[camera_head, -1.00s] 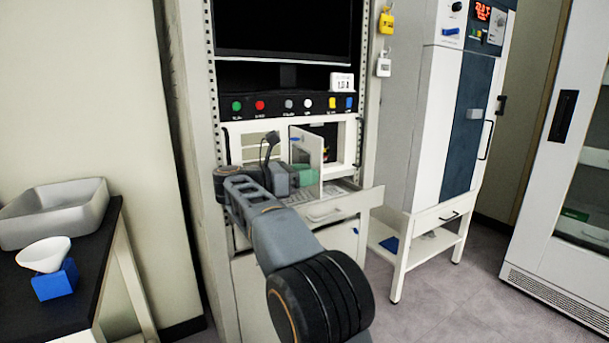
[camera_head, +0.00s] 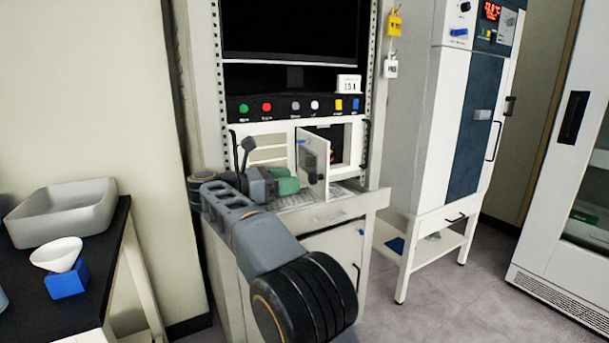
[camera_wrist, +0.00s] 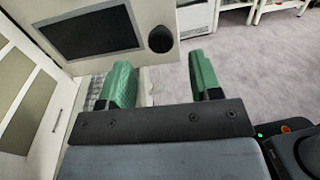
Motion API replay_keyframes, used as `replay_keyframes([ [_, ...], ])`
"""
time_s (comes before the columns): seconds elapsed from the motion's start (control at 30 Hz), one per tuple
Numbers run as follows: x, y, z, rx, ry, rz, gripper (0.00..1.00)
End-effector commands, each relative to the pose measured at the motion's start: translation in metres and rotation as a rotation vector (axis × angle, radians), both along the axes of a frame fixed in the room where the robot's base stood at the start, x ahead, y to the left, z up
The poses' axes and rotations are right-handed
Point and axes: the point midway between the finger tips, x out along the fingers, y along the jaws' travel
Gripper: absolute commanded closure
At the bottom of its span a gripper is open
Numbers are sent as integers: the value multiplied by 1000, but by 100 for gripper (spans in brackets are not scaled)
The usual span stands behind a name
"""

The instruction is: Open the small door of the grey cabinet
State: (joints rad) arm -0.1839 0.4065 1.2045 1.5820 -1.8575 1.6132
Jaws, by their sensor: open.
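The small door (camera_head: 311,150) is a pale panel with a dark window in the grey cabinet (camera_head: 206,90). It stands swung outward, and the dark opening (camera_head: 347,142) shows behind it to the right. A round dark knob (camera_wrist: 160,39) and the dark window (camera_wrist: 88,34) show on its face in the wrist view. My gripper (camera_head: 286,186) is left of the door's face, above the keyboard shelf. In the wrist view my gripper (camera_wrist: 164,82) has its green fingers apart, with nothing held between them. Whether a finger touches the door is unclear.
A keyboard shelf (camera_head: 350,207) juts out below the door. A row of coloured buttons (camera_head: 295,105) and a dark screen (camera_head: 290,30) are above. A side table (camera_head: 112,240) with a grey basin (camera_head: 63,219) stands left. Floor (camera_head: 410,312) is free at the right.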

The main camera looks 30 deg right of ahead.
Motion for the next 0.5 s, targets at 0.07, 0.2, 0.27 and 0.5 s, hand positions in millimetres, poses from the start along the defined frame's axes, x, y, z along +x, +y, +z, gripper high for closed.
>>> replay_keyframes([
  [0.07,2,18,2,0,0,4,42],
  [0.2,5,42,2,0,0,2,42],
  [0.27,5,50,1,-1,0,2,42],
  [0.5,7,69,1,-1,0,-1,42],
])
